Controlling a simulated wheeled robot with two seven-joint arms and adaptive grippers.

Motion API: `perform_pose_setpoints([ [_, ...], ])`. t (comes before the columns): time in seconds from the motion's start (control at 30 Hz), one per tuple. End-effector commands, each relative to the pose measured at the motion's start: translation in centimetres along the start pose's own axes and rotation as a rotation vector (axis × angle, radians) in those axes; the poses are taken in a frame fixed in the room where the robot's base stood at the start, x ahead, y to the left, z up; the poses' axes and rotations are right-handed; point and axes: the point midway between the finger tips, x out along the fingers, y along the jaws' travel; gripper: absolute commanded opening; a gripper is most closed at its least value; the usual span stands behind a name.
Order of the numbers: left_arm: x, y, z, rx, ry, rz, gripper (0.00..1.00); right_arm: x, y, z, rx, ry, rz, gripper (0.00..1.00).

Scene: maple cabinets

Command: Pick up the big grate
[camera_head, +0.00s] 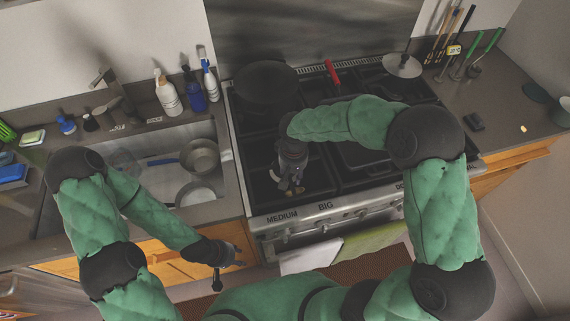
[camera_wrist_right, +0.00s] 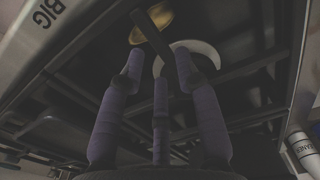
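The big grate (camera_wrist_right: 154,38) is a dark lattice over the front-left burner of the stove, behind the front label "BIG". In the head view my right gripper (camera_head: 290,187) points down over this grate, and my right arm hides part of it. In the right wrist view the right gripper's (camera_wrist_right: 160,68) three fingers are spread apart, with a grate bar running between their tips. I cannot tell whether they touch it. The grate sits on the stove.
A dark pan (camera_head: 265,84) stands at the back left of the stove. A lid (camera_head: 402,65) lies at the back right. The sink with a pot (camera_head: 199,156) is on the left. Towels (camera_head: 372,239) hang on the stove front. Bottles (camera_head: 167,94) stand behind the sink.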

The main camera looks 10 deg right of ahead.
Motion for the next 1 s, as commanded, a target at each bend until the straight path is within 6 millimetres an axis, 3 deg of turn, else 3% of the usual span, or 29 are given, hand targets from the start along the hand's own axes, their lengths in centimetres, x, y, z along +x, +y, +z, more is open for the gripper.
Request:
perform_pose_setpoints([
  [0.3, 0.6, -0.2, 0.0, 0.0, 0.0, 0.0, 0.4, 4.3, 0.1, 0.0, 0.001, -0.003, 0.0, 0.33],
  [0.57, 0.6, -0.2, 0.0, 0.0, 0.0, 0.0, 0.4, 4.7, 0.0, 0.0, 0.001, -0.001, -0.001, 0.33],
  [0.7, 0.6, -0.2, 0.0, 0.0, 0.0, 0.0, 0.4, 4.7, 0.0, 0.0, 0.001, -0.001, 0.0, 0.0],
  [1.0, 0.6, -0.2, 0.0, 0.0, 0.0, 0.0, 0.4, 4.5, 0.1, -0.2, 0.001, 0.003, -0.001, 0.0],
])
